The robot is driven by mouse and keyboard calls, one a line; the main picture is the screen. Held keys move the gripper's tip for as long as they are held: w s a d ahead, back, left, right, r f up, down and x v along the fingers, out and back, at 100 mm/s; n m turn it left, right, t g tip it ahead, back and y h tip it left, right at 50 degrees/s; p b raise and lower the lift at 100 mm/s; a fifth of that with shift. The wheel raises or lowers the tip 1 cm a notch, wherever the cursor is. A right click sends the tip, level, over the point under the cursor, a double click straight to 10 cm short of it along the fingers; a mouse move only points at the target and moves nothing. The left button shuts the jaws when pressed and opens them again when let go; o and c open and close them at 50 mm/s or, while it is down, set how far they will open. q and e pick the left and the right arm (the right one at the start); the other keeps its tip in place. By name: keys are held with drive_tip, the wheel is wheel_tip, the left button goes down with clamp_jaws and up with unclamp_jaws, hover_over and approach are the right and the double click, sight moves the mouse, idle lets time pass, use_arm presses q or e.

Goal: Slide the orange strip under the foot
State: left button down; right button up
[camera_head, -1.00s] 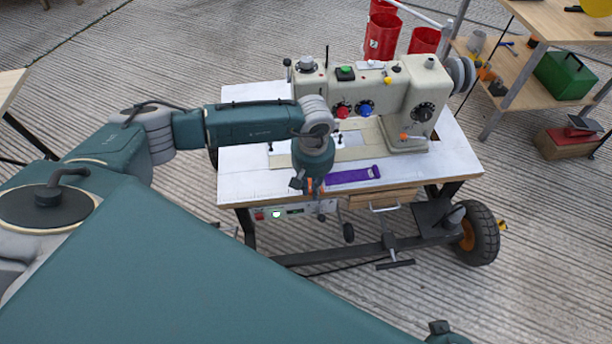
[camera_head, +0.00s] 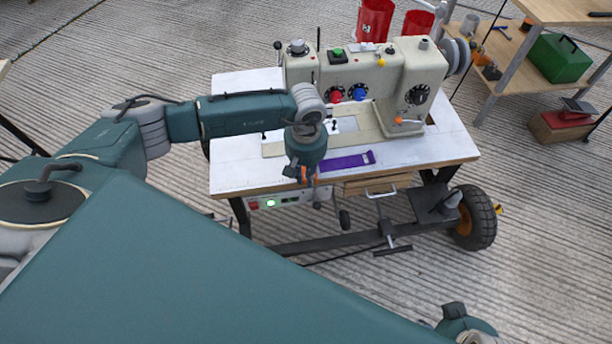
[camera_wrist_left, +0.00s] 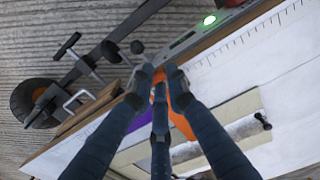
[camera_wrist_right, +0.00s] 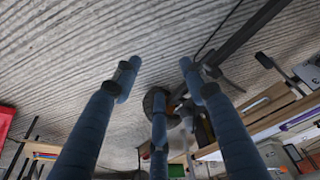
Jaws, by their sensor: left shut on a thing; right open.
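The orange strip (camera_wrist_left: 181,124) shows in the left wrist view between the fingers of my left gripper (camera_wrist_left: 159,75). The gripper is shut on it, at the table's front edge. In the head view my left gripper (camera_head: 308,172) points down at the front of the white table, left of a purple strip (camera_head: 347,162). Only a little orange shows there. The sewing machine (camera_head: 350,70) stands behind it. Its foot is hidden behind my left arm in the head view. My right gripper (camera_wrist_right: 160,72) is open and empty, over the floor.
The white tabletop (camera_head: 235,150) has bare room at the left. A wooden drawer (camera_head: 375,184) and a wheel (camera_head: 473,217) are below it. Red buckets (camera_head: 375,18) stand behind the machine. A shelf with a green box (camera_head: 558,58) is at the right.

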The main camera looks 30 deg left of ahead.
sight(304, 171)
use_arm(q)
drive_tip(key=shift+w+a+f+b, duration=0.1)
drive_tip(key=shift+w+a+b, duration=0.35)
drive_tip(key=shift+w, duration=0.3)
drive_tip(key=shift+w+a+f+b, duration=0.1)
drive_tip(key=shift+w+a+b, duration=0.2)
drive_tip(key=shift+w+a, duration=0.35)
drive_tip(key=shift+w, duration=0.15)
drive_tip(key=shift+w+a+f+b, duration=0.1)
drive_tip(key=shift+w+a+b, duration=0.4)
drive_tip(key=shift+b, duration=0.35)
drive_tip(key=shift+w+a, duration=0.15)
drive_tip(key=shift+w, duration=0.2)
drive_tip(key=shift+w+a+b, duration=0.15)
drive_tip(key=shift+b, duration=0.2)
drive_tip(key=shift+w, duration=0.1)
use_arm(e)
drive_tip(key=w+a+r+t, duration=0.1)
drive_tip(key=w+r+t, duration=0.2)
drive_tip(key=w+r, duration=0.1)
drive_tip(key=shift+w+a+y, duration=0.3)
drive_tip(key=shift+w, duration=0.35)
